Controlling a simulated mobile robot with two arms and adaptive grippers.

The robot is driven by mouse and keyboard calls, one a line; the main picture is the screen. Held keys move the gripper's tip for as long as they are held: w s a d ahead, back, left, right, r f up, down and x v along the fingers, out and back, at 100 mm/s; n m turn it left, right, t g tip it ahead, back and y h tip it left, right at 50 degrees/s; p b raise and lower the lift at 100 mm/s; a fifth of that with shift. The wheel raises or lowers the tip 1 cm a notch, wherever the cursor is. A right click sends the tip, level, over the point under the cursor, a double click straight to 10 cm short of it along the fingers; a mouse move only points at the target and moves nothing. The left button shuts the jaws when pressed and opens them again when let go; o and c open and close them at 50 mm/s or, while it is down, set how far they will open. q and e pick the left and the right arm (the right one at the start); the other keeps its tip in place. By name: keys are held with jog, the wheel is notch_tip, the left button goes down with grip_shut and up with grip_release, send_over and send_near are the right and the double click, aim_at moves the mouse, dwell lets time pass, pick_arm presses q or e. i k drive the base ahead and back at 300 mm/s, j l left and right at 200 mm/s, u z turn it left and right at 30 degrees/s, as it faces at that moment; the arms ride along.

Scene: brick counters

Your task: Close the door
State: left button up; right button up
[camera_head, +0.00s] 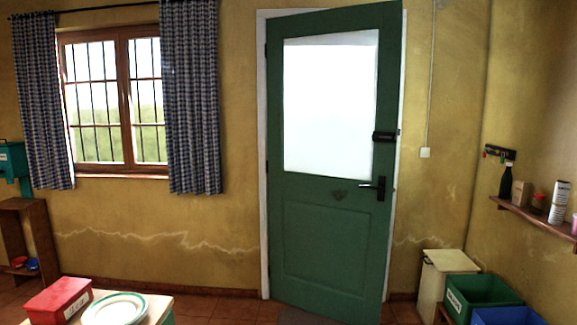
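A green door (328,235) with a large bright window pane (330,105) stands in the far wall. Its hinges are on the left side, next to the white frame (263,150). Its right edge is swung a little toward me, so the door looks ajar. A dark lever handle (377,186) is on the right side at mid height, and a black lock box (384,136) is above it. Neither of my grippers is in view.
A table with a red box (58,300) and a plate (114,309) is at the lower left. A pale bin (445,270), green crate (482,294) and blue crate (508,316) stand right of the door. A wall shelf (535,217) is at right. Tiled floor before the door looks clear.

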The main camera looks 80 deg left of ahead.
aim_at(329, 236)
jog(key=u, duration=2.45)
jog(key=i+j, duration=0.1)
jog(key=i, duration=0.8)
jog(key=i+j, duration=0.1)
jog(key=i, duration=0.8)
